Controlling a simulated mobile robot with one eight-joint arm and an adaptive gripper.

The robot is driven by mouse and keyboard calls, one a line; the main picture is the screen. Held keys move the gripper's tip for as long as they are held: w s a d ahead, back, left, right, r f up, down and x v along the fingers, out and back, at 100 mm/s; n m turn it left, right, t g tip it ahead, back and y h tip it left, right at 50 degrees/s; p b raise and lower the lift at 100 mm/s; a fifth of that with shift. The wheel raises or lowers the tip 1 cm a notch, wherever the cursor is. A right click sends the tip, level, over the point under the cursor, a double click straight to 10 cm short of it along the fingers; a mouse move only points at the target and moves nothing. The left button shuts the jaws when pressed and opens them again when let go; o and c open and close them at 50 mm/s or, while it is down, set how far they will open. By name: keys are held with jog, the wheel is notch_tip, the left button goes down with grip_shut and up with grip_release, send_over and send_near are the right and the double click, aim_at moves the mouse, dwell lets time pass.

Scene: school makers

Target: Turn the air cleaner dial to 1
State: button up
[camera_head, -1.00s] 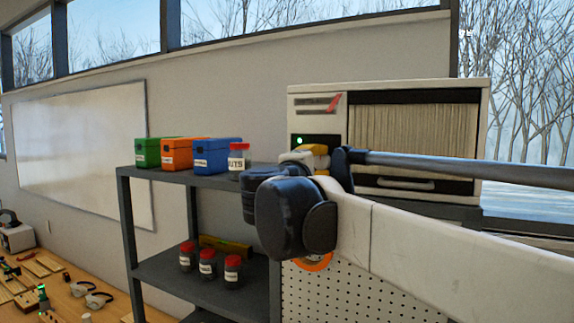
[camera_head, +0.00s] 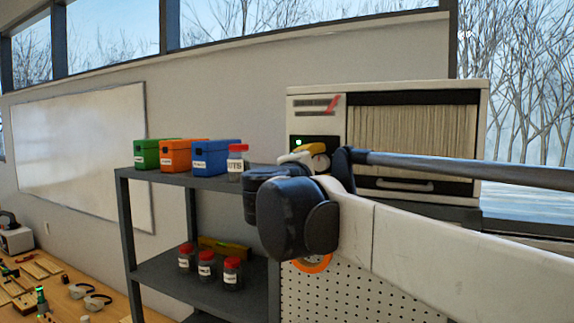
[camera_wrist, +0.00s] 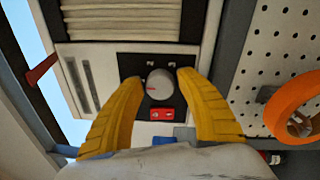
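The air cleaner (camera_head: 480,105) is a white box with a pleated filter front. It stands behind my arm at the right of the head view. In the wrist view its dial (camera_wrist: 160,84) is a round light-grey knob on a black panel, with a small red mark toward its left edge. My gripper (camera_wrist: 159,79) is open, with one yellow finger on each side of the dial. Small gaps show between the dial and the fingertips; I cannot tell the depth. In the head view my gripper (camera_head: 308,150) is in front of the panel's lower left, beside a lit green lamp (camera_head: 298,142).
A red switch (camera_wrist: 163,114) sits near the dial. A dark shelf (camera_head: 200,181) left of my gripper holds green, orange and blue boxes and a red-lidded jar (camera_head: 237,163) close to my wrist. A pegboard (camera_head: 340,295) with an orange roll (camera_head: 318,264) is below.

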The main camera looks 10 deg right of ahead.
jog(key=v, duration=1.2)
